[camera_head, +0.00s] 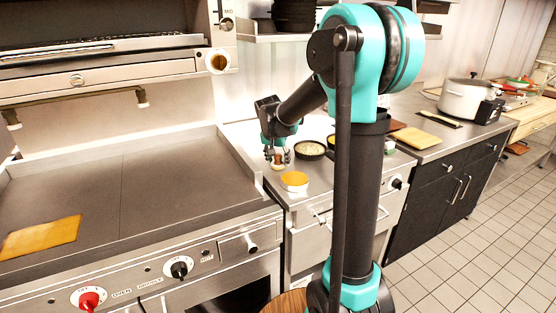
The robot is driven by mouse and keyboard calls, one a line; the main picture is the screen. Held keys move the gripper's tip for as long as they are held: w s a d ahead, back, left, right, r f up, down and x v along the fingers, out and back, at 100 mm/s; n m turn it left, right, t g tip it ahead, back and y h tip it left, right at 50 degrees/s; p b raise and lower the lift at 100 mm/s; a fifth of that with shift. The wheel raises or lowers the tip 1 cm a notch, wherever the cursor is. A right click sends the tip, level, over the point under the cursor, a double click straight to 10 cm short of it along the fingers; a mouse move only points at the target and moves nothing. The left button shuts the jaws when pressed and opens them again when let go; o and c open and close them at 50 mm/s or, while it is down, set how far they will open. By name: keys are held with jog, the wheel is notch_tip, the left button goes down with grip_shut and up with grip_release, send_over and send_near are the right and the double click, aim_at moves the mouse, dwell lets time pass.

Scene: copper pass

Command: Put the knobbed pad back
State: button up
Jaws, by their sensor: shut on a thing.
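My gripper (278,157) is at the far end of my arm, low over the steel counter just right of the griddle. Its fingers are shut on a small pale thing (279,165), which appears to be the knobbed pad; it is small in view and partly hidden by the fingers. I cannot tell whether it touches the counter. A dark pan with pale contents (310,149) is close on the gripper's right.
A flat griddle (150,190) with a raised rim fills the left, with an orange-yellow cloth (42,237) on it. Another pan is partly behind my arm. A yellow board or cloth (416,137) and a white pot (466,98) are farther right. A shelf hangs above.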

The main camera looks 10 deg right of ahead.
jog(key=o, duration=1.3)
jog(key=shift+f, duration=0.1)
jog(key=v, duration=1.2)
